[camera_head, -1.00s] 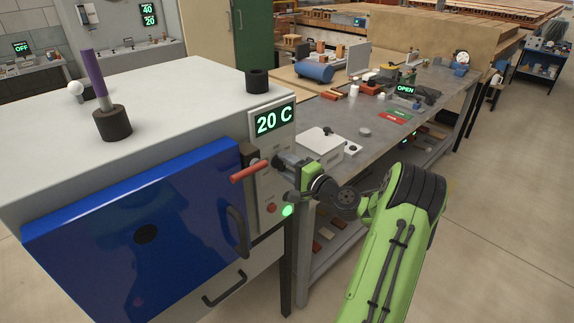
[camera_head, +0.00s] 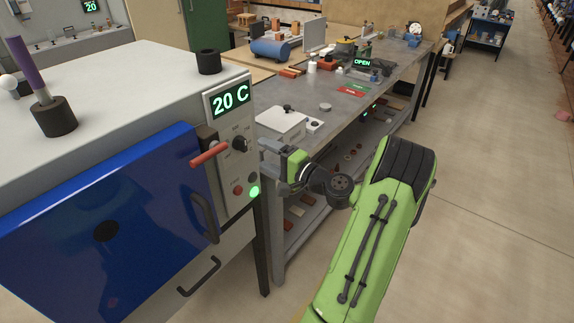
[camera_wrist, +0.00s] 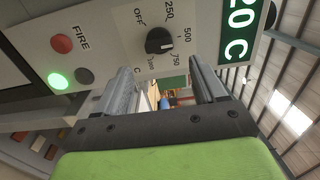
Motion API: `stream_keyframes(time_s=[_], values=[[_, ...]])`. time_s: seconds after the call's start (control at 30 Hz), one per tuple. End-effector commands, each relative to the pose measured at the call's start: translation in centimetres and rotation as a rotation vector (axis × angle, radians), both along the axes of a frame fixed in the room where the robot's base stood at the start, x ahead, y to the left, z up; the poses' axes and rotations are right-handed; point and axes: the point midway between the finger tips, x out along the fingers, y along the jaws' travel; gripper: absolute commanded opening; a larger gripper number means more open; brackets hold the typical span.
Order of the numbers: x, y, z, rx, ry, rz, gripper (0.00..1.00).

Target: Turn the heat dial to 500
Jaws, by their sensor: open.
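The heat dial is a black knob (camera_wrist: 158,40) on the kiln's pale control panel (camera_wrist: 110,38). Printed marks OFF, 250, 500, 750 and 1000 ring it. A small pale mark shows on the knob, but I cannot tell its exact setting. The dial also shows in the head view (camera_head: 240,143). The green display (camera_head: 230,100) above it reads 20 C. My gripper (camera_wrist: 160,70) is open and empty, its fingers on either side below the knob in the wrist view. In the head view my gripper (camera_head: 266,155) is just right of the panel, apart from the dial.
A red lever (camera_head: 209,154) sticks out left of the dial. A red button (camera_head: 238,190) and a lit green lamp (camera_head: 254,192) are below. The blue kiln door (camera_head: 100,215) has a dark handle. A grey workbench (camera_head: 290,155) stands behind my gripper.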

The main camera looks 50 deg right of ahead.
Motion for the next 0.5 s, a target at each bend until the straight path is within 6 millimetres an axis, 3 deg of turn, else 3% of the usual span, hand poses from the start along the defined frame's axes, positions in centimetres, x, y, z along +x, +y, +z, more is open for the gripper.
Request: stream_keyframes(time_s=[0.1,0.23,0.33,0.5], values=[[-3.5,-0.2,0.0,0.001,-0.001,-0.006,0.70],[-6.4,-0.3,0.0,0.000,-0.001,-0.005,0.70],[-7.7,-0.3,0.0,-0.001,-0.002,-0.003,0.70],[-8.2,-0.2,0.0,-0.002,-0.002,0.001,0.70]])
